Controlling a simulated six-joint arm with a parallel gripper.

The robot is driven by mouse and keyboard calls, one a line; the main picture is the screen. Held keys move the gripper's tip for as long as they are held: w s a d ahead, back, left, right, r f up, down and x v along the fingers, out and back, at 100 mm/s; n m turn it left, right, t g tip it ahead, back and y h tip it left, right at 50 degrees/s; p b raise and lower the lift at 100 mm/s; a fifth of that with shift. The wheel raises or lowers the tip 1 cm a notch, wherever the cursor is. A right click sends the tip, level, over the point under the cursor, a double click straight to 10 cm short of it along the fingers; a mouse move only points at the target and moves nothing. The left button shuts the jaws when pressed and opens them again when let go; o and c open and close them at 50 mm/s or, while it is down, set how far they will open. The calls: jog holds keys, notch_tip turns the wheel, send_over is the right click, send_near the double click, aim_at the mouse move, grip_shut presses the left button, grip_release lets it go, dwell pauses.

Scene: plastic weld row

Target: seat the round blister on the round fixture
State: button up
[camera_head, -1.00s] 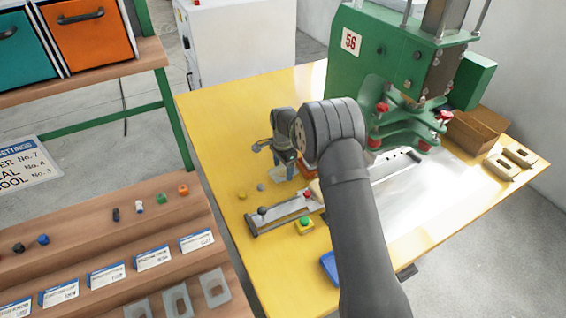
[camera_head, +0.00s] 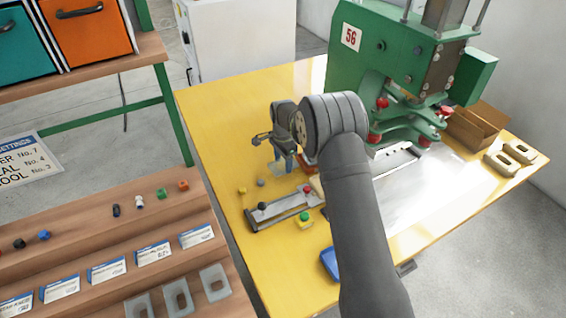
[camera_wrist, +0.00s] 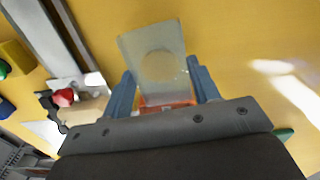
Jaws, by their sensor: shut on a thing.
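The round blister (camera_wrist: 160,65) is a clear, pale sheet with a round bulge in its middle. In the wrist view it stands between the blue fingers of my gripper (camera_wrist: 163,88), which is shut on it. I cannot pick out the round fixture for certain. A beige block (camera_wrist: 88,108) lies left of my gripper in the wrist view, partly hidden by it. An orange-brown thing (camera_wrist: 168,100) shows behind the blister's lower edge.
The green press (camera_head: 390,60) stands at the back right. Two tan fixtures (camera_head: 502,165) lie far right. Clear blisters (camera_head: 213,283) rest on the wooden rack. The table's left back is clear.

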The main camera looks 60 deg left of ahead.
jog(key=shift+r, duration=1.8)
jog(key=w+d+m, duration=0.1)
jog(key=w+d, duration=0.9)
jog(key=d, duration=0.3)
jog(key=shift+w+d+r, duration=0.3)
jog(key=shift+w+d, duration=0.05)
jog(key=shift+d, duration=0.05)
jog(key=shift+f, duration=1.4)
